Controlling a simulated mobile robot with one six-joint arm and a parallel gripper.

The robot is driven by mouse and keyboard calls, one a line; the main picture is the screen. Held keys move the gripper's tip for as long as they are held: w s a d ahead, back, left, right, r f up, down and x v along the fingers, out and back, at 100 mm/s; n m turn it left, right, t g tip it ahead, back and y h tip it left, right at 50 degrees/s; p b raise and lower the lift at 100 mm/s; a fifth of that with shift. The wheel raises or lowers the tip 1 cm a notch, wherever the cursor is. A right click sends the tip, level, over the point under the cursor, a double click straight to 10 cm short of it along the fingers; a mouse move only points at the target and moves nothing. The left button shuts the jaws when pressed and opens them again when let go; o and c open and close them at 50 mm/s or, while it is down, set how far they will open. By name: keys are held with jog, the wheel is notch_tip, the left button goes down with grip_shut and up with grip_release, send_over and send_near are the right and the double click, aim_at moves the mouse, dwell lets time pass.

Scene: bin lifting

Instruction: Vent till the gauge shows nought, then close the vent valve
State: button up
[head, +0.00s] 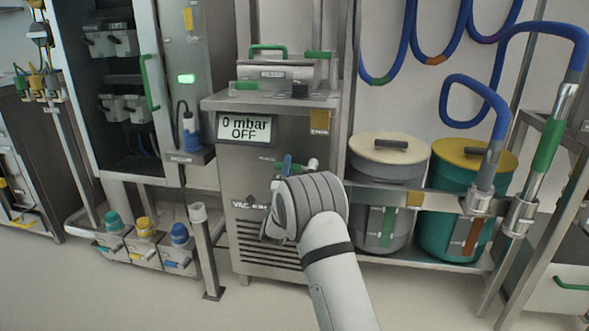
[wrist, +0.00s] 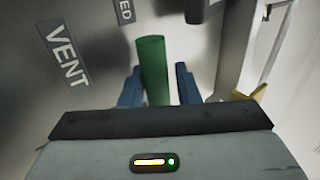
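The gauge display (head: 244,128) on the front of the steel vacuum cabinet reads "0 mbar OFF". In the wrist view the green vent valve handle (wrist: 153,66) stands between the two blue fingers of my gripper (wrist: 160,86). Gaps show beside the handle, the wider one on the right, so the fingers look open around it, not clamped. A "VENT" label (wrist: 63,55) is on the panel to the left, and a partly cut-off label ending in "ED" is at the top. In the head view my wrist covers most of the valve.
A lidded steel box (head: 275,73) with green handles sits on the cabinet. Two lidded bins, grey (head: 384,190) and teal (head: 450,215), stand on a low shelf to the right. A short post (head: 205,250) stands on the floor left of the cabinet. Blue hoses hang upper right.

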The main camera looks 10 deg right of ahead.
jog(key=p+v, duration=0.2)
jog(key=v, duration=0.5)
jog(key=shift+s+f, duration=0.25)
jog(key=shift+s, duration=0.05)
jog(key=shift+a, duration=0.1)
